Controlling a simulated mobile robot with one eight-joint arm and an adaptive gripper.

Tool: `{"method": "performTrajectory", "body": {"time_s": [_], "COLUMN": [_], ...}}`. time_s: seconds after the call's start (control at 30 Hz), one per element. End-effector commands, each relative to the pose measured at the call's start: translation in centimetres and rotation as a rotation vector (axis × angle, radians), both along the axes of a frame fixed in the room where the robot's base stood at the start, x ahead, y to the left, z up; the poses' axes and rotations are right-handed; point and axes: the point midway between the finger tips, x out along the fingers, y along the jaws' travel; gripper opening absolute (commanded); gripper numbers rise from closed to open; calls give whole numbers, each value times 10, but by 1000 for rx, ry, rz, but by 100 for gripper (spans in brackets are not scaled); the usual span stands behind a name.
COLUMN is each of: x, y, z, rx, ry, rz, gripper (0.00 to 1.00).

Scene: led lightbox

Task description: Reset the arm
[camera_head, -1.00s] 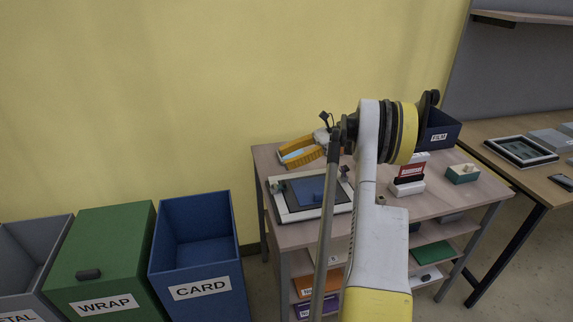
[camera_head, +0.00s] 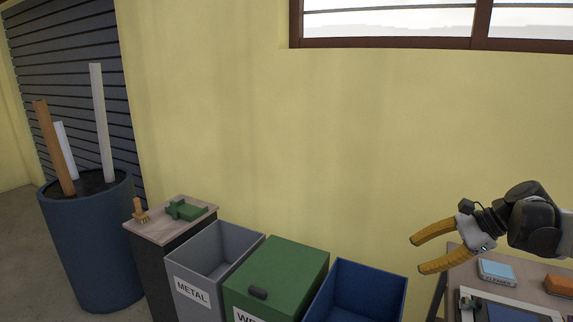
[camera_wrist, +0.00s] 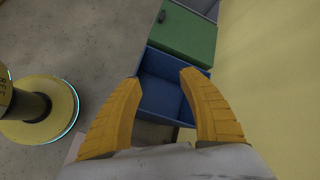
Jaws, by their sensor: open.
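My gripper (camera_head: 416,256) is at the right of the head view, raised in the air with its two yellow fingers spread and pointing left. It is open and nothing is between the fingers. In the wrist view the fingers (camera_wrist: 161,76) frame the open blue bin (camera_wrist: 162,92) beyond them, apart from it. The dark wrist joint and a pale part of my arm show at the right edge of the head view; the rest of the arm is out of frame.
A grey METAL bin (camera_head: 185,289), a green lidded bin (camera_head: 285,268) and a blue bin (camera_head: 370,293) stand along the yellow wall. The work table (camera_head: 462,262) below my gripper holds a light-blue box (camera_head: 497,272) and an orange item (camera_head: 558,285). A tall blue barrel (camera_head: 90,250) stands left.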

Motion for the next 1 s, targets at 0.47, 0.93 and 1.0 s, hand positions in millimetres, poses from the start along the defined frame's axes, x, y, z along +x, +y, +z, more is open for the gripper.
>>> {"method": "performTrajectory", "body": {"time_s": [0.47,0.93,1.0], "x": [-144,-202,-201], "y": [157,176,176], "z": [-7,-34,-34], "rx": [-863,-1275,-1275], "ry": [-397,-635,-635], "rz": [738,1154,1154], "gripper": [49,49,49]}}
